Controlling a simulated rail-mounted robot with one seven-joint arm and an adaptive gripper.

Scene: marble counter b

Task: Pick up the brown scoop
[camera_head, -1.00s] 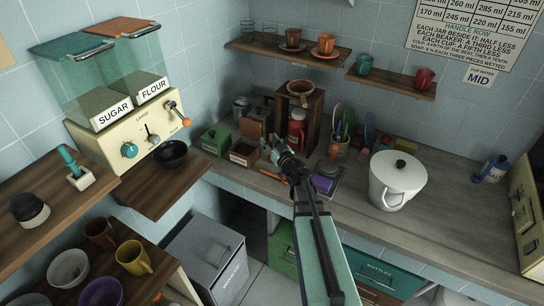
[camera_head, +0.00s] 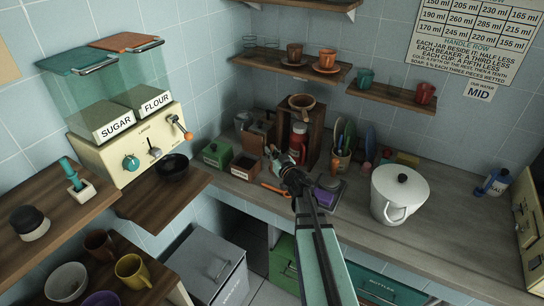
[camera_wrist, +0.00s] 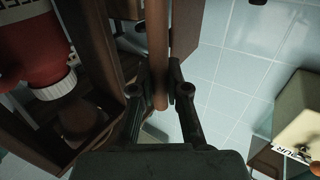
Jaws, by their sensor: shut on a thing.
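My gripper (camera_head: 273,154) is over the counter, in front of the wooden stand and left of the red jar. In the wrist view my gripper (camera_wrist: 161,94) is shut on the brown scoop (camera_wrist: 159,45). Its round brown handle runs upright in the picture between the two fingers, with a rounded end just below them. The scoop's bowl is not visible in the wrist view. In the head view I cannot make out the scoop apart from the gripper and the things behind it.
The wooden stand (camera_head: 315,128) and the red jar (camera_head: 298,142) are close to my gripper. A green box (camera_head: 216,154) and a brown box (camera_head: 244,166) stand left. A white pot (camera_head: 399,193) stands right. The sugar and flour dispenser (camera_head: 137,142) is farther left.

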